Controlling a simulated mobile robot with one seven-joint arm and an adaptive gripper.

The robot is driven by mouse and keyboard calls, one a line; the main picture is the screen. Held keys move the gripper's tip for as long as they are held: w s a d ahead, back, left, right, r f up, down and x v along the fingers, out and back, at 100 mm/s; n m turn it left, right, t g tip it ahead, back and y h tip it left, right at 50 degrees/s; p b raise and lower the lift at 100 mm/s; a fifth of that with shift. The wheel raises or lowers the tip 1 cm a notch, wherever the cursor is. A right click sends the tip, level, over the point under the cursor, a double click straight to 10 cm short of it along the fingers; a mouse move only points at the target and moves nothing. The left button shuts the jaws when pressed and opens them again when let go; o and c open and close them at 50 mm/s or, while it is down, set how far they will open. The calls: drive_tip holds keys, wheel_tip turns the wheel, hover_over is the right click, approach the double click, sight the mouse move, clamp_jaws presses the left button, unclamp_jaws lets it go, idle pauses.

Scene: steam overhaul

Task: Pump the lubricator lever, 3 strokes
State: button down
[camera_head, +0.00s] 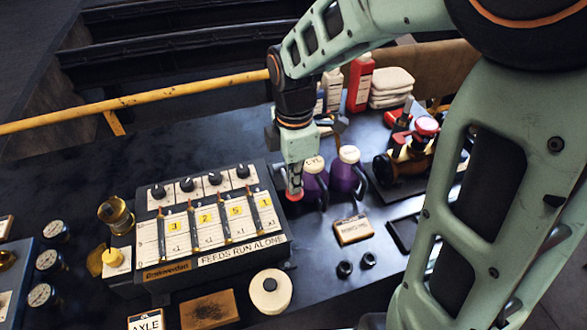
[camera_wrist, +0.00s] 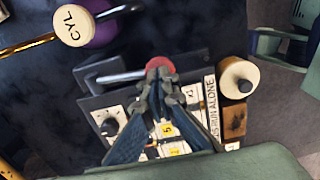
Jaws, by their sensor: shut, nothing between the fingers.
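The lubricator (camera_head: 160,285) is a dark box with a white panel, yellow number tags and several black knobs on top, on the dark bench. In the wrist view its panel (camera_wrist: 190,125) lies beyond my fingers. Its lever is a metal rod (camera_wrist: 118,77) ending in a red knob (camera_wrist: 160,64); the knob also shows in the head view (camera_head: 294,195), at the box's right side. My gripper (camera_wrist: 159,76) is shut and empty, pointing down with its fingertips at the knob and partly covering it. I cannot tell whether they touch. The lever's pivot is hard to make out.
Purple cans (camera_head: 346,174) stand close to the right of my gripper; one cream lid reads CYL (camera_wrist: 73,26). A cream round container (camera_head: 269,291) stands in front of the box. A red-handled valve assembly (camera_head: 413,160) is farther right. A yellow rail (camera_head: 150,109) runs behind.

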drive_tip(key=shift+s+d+f+b, duration=0.1)
drive_tip(key=shift+s+f+b, duration=0.25)
drive_tip(key=shift+f, duration=0.5)
drive_tip(key=shift+s+d+f+b, duration=0.1)
drive_tip(key=shift+s+f+b, duration=0.2)
drive_tip(key=shift+f, duration=0.5)
drive_tip(key=shift+s+d+f+b, duration=0.1)
drive_tip(key=shift+s+f+b, duration=0.25)
drive_tip(key=shift+f, duration=0.5)
